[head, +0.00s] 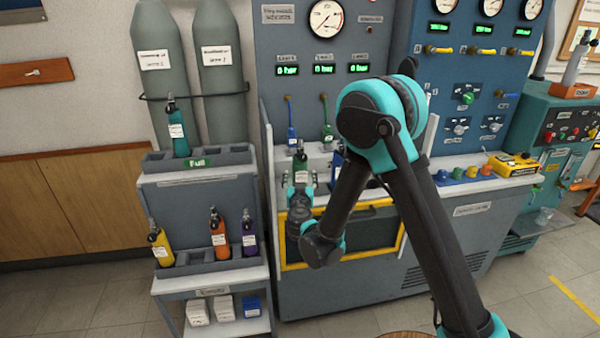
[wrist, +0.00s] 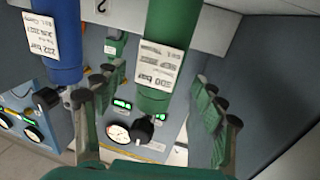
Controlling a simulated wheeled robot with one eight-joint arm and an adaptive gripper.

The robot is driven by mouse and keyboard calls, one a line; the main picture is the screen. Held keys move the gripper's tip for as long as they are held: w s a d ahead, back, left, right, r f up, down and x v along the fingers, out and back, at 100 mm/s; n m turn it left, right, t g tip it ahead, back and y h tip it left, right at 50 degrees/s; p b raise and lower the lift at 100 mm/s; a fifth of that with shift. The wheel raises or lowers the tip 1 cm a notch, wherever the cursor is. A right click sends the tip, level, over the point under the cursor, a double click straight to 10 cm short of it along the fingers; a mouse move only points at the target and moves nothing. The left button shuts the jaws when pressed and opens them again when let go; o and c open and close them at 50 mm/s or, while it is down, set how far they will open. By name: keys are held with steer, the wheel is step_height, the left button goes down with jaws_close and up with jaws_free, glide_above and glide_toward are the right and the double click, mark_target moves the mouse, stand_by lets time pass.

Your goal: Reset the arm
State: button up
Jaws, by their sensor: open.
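My gripper (head: 302,184) is at the front of the test bench (head: 300,272), at the end of my bent teal and black arm. In the wrist view my gripper (wrist: 156,82) is open, with one finger on each side of a green cylinder (wrist: 168,55). The cylinder has a white label reading 200 bar and a black valve knob. Gaps show between it and both fingers. In the head view this labelled cylinder (head: 301,168) stands upright just beyond the gripper, partly hidden. A blue cylinder (wrist: 58,40) is beside it, mostly hidden by my arm in the head view.
A rack at left holds a teal cylinder (head: 178,133) on the shelf marked Full (head: 198,162). Yellow (head: 161,250), orange (head: 219,238) and purple (head: 249,238) cylinders stand lower. A yellow multimeter (head: 515,165) lies on the right counter. The floor at left is clear.

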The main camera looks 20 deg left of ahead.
steer(key=shift+v, duration=1.65)
steer(key=w+d+r+m+g+h, duration=0.1)
steer(key=w+d+m+g+h, duration=0.2)
steer(key=d, duration=1)
steer(key=w+d+h, duration=0.2)
steer(key=d+h, duration=0.3)
steer(key=d, duration=0.9)
steer(key=s+d+f+m+g+h, duration=0.15)
steer(key=s+d, duration=0.25)
steer(key=d, duration=0.4)
steer(key=s+d+f+g, duration=0.1)
steer(key=s+d+g, duration=0.2)
steer(key=d, duration=0.4)
steer(key=s+d+f+g+y, duration=0.1)
steer(key=s+d+f+g, duration=0.1)
steer(key=s, duration=0.7)
steer(key=s+d+f+g+y, duration=0.2)
steer(key=s+d, duration=0.3)
steer(key=s, duration=0.5)
steer(key=shift+f+g, duration=0.5)
steer(key=shift+g, duration=0.15)
